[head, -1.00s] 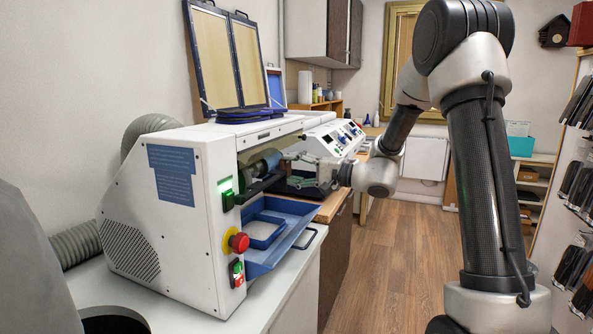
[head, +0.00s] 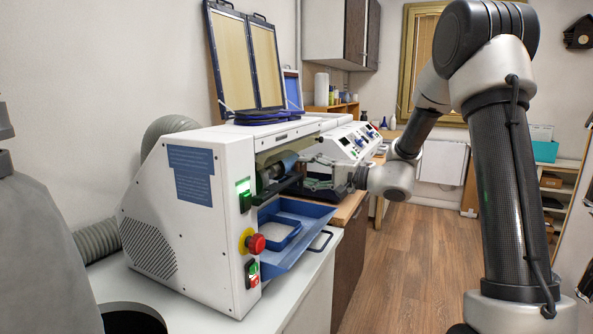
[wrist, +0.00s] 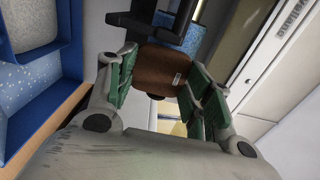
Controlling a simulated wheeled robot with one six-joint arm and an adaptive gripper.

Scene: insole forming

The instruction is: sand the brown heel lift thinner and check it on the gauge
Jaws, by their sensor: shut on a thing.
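The brown heel lift (wrist: 162,70) is between the green pads of my gripper (wrist: 158,82) in the wrist view. My gripper is shut on it. The lift's far edge is close to a dark rest bar (wrist: 150,25) and the blue abrasive drum (wrist: 194,38) behind it; I cannot tell whether it touches the drum. In the head view my gripper (head: 312,178) reaches from the right into the opening of the white sanding machine (head: 195,210), beside its drum (head: 283,163). The lift cannot be made out there. I cannot identify the gauge.
A blue tray (head: 318,212) juts out below the machine opening. A red stop knob (head: 257,243) and switches are on the machine's front. A second white machine with a control panel (head: 350,140) stands behind. The wooden floor (head: 415,250) to the right is clear.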

